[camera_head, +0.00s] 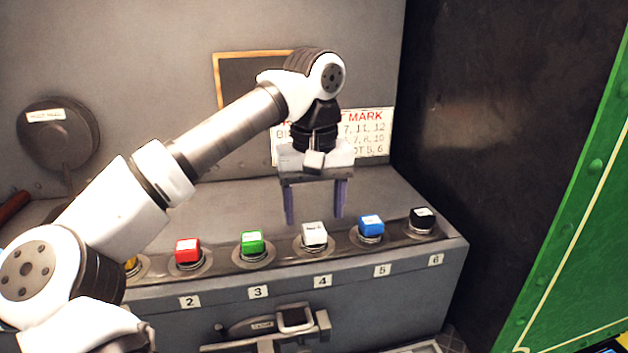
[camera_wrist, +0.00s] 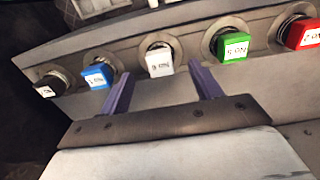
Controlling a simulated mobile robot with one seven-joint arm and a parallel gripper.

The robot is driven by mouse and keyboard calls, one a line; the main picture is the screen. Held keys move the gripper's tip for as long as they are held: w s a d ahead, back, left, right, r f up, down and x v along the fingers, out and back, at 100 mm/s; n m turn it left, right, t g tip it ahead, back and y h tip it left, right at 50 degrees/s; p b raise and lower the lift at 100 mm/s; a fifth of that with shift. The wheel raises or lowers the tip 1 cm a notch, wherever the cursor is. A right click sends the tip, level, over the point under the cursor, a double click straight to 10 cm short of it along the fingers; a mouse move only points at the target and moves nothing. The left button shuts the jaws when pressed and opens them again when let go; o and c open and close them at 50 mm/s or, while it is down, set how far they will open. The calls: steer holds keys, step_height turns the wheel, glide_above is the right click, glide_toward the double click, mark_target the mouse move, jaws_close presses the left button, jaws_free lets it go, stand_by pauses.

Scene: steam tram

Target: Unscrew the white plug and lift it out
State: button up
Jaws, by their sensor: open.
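The white plug (camera_head: 314,234) sits in its round socket above the label 4, between the green and blue plugs. In the wrist view the white plug (camera_wrist: 160,61) lies ahead of the fingertips, roughly midway between them. My gripper (camera_head: 315,217) is open and empty. Its two purple fingers point down, a little above and behind the white plug in the head view. The fingers also show in the wrist view (camera_wrist: 162,75), one to each side of the line to the plug. I see no contact between fingers and plug.
A red plug (camera_head: 187,250), green plug (camera_head: 252,242), blue plug (camera_head: 370,225) and black plug (camera_head: 422,217) stand in the same row. A handle (camera_head: 295,318) sticks out below. A green panel (camera_head: 570,200) stands at right. The ledge (camera_head: 240,205) behind the row is clear.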

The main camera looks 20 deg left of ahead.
mark_target(316, 229)
steer(key=shift+f+b, duration=2)
steer(key=shift+f, duration=0.75)
steer(key=shift+c, duration=0.3)
steer(key=c, duration=1.3)
steer(key=shift+n, duration=2)
steer(key=n, duration=0.2)
steer(key=shift+w+n, duration=0.1)
steer(key=shift+n, duration=0.9)
steer(key=n, duration=0.4)
steer(key=shift+w+d+b, duration=0.1)
steer(key=shift+b, duration=0.3)
